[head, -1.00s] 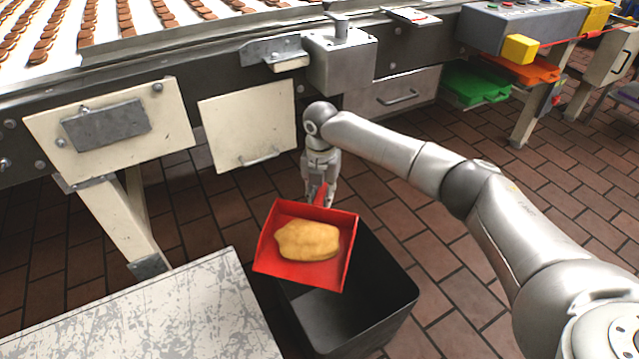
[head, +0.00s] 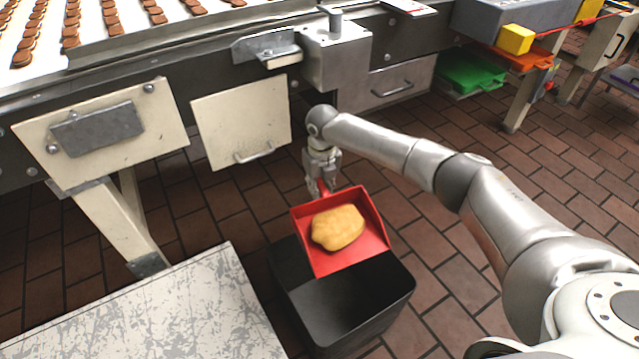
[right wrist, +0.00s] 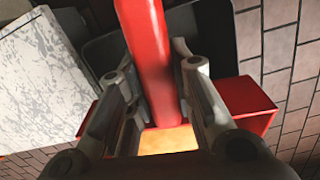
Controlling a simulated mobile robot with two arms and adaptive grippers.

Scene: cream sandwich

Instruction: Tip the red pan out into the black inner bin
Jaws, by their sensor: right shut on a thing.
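The red pan (head: 376,240) is above the far part of the black bin (head: 345,300) in the head view. A lump of tan, dough-like stuff (head: 338,228) lies in the pan. My right gripper (head: 322,190) is shut on the pan's red handle, which also shows between the fingers in the right wrist view (right wrist: 150,60). The pan's side wall (right wrist: 250,105) and a strip of the tan lump (right wrist: 168,140) show there too. The bin's open mouth is partly hidden by the pan. My left gripper is not in view.
A scratched white tabletop (head: 150,310) is left of the bin. Behind stands the conveyor machine with a cream panel (head: 240,122), a support leg (head: 120,225) and rows of biscuits on top. Brown tiled floor (head: 470,230) is open at right, beneath my arm.

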